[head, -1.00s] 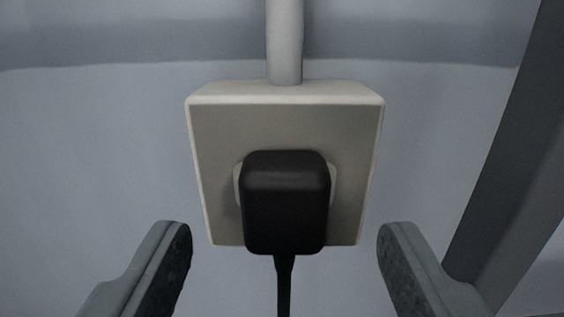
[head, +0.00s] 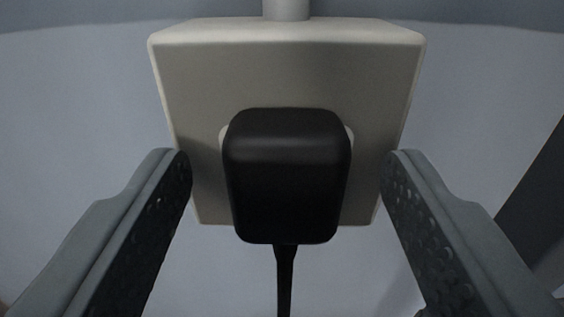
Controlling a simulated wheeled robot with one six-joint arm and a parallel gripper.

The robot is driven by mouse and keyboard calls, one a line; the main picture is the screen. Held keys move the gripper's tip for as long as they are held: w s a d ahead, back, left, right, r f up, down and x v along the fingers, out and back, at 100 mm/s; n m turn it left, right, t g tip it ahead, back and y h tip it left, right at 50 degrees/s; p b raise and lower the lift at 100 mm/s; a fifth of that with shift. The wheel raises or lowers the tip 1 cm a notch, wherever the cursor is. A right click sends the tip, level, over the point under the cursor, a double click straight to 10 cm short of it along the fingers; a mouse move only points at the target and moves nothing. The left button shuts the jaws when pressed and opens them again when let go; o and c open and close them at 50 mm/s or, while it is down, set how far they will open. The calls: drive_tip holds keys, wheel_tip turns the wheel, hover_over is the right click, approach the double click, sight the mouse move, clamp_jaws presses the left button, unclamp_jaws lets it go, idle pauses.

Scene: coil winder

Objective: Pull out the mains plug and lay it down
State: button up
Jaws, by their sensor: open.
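The black mains plug (head: 287,180) sits in the socket box (head: 287,70), a beige square box on the wall. Its black cable (head: 285,280) hangs straight down from its lower end. My gripper (head: 287,170) is open, with one grey finger to the left of the plug and one to the right. Gaps show between both fingers and the plug, so neither finger appears to touch it. The plug hides most of the socket face; a pale rim shows at its sides.
A pale conduit (head: 287,9) runs up from the top of the box. A dark post (head: 538,205) stands at the right edge. The pale grey wall (head: 75,110) around the box is otherwise bare.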

idle(0.3)
clamp_jaws()
drive_tip(key=shift+s, duration=0.15)
drive_tip(key=shift+s, duration=2.8)
